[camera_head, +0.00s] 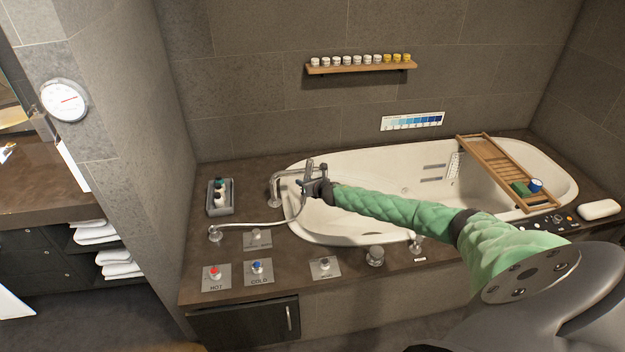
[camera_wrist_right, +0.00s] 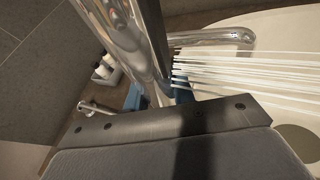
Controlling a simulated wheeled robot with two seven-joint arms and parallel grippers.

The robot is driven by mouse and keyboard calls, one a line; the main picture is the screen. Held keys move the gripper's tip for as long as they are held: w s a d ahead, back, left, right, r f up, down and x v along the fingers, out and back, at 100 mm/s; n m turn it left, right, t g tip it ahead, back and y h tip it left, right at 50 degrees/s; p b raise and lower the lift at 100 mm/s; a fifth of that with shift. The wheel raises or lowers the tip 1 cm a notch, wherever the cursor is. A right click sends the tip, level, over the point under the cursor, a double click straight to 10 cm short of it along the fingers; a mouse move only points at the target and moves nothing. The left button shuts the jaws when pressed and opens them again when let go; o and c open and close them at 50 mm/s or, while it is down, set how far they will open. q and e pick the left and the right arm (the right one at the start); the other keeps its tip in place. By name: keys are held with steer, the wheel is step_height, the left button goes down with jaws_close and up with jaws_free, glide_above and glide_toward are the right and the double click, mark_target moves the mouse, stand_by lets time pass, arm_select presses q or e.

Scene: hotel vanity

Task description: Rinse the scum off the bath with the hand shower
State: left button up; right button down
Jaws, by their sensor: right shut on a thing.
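The white bath (camera_head: 375,163) is set into a brown stone surround. My right gripper (camera_head: 311,186) is over its left end, shut on the chrome hand shower (camera_head: 309,170). In the right wrist view the chrome hand shower (camera_wrist_right: 118,35) stands between the jaws, and white water streams (camera_wrist_right: 250,70) run from it to the right over the bath. A grey-tan patch (camera_wrist_right: 298,140) shows at the right edge of that view; I cannot tell whether it is scum. The hose (camera_head: 255,225) runs left to the deck. My left gripper is out of view.
A bath spout (camera_head: 276,182) stands close beside my right gripper. A wooden caddy (camera_head: 505,170) spans the right end. HOT (camera_head: 215,273) and COLD (camera_head: 258,268) knobs are on the front deck. A bottle tray (camera_head: 220,197) is at left. My right arm covers part of the bath.

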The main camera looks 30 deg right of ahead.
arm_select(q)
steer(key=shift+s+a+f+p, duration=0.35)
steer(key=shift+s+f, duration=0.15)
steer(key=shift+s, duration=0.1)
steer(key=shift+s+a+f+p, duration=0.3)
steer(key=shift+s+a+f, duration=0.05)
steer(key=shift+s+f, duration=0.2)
arm_select(e)
steer(key=a, duration=0.1)
steer(key=w+a, duration=0.1)
steer(key=a, duration=0.1)
steer(key=w+a, duration=0.1)
steer(key=shift+w+a, duration=0.1)
steer(key=shift+a, duration=0.3)
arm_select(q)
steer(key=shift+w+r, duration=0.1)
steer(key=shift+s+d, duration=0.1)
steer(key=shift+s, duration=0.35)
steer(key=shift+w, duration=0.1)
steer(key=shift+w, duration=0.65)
